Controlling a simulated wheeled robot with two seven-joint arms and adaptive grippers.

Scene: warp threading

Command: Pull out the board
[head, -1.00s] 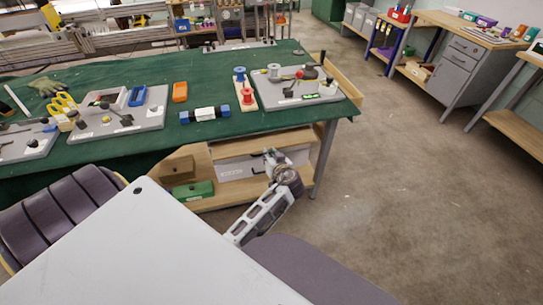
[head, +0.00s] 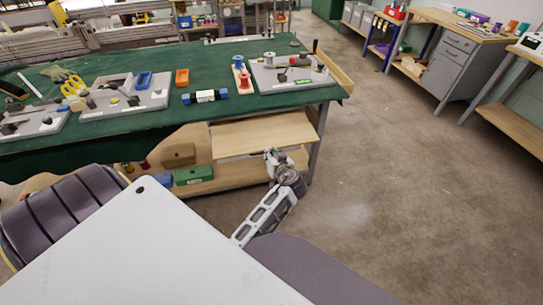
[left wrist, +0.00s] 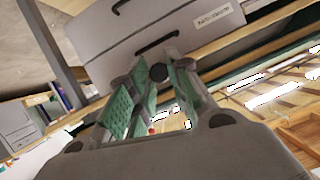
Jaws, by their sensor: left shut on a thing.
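My left gripper (head: 272,156) is at the board's front edge. In the left wrist view my left gripper (left wrist: 155,88) has its green-padded fingers around a small round black knob (left wrist: 158,72), shut on it. The knob's join to the board is hidden there. My right gripper is not in view.
The green table (head: 200,62) carries grey trays, spools and small tools. A green box (head: 193,175) and a brown block (head: 178,155) sit on its lower shelf. The floor (head: 390,190) to the right is clear. Grey drawers (left wrist: 130,30) show in the left wrist view.

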